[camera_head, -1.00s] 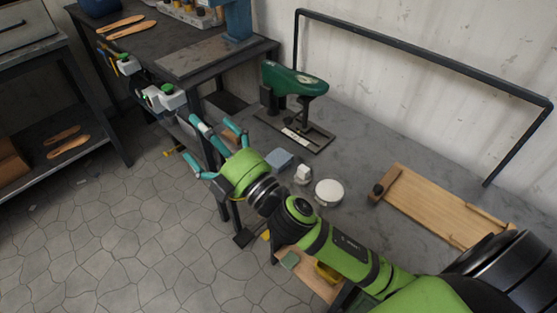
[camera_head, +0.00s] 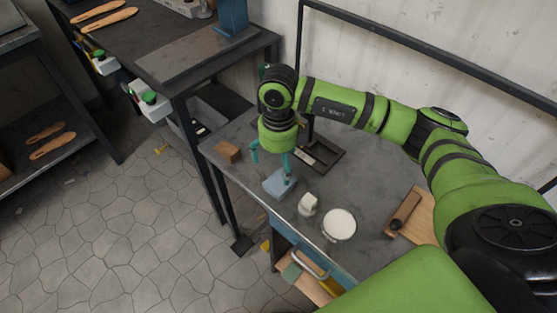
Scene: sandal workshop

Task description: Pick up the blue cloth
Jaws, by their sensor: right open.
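The blue cloth (camera_head: 277,184) is a small, light blue folded block lying on the grey table, left of a small white item. My right gripper (camera_head: 272,164) hangs down from the green arm, just above and behind the cloth. Its teal fingers are spread, one to the left of the cloth and one over the cloth's right part. I cannot tell whether a finger touches the cloth. The gripper is open and holds nothing. My left gripper does not show.
A small white item (camera_head: 308,203) and a round white tin (camera_head: 339,225) stand right of the cloth. A brown block (camera_head: 228,151) lies near the table's left edge. A dark-based stand (camera_head: 325,158) is behind, partly hidden by my arm. A wooden board (camera_head: 418,217) lies at right.

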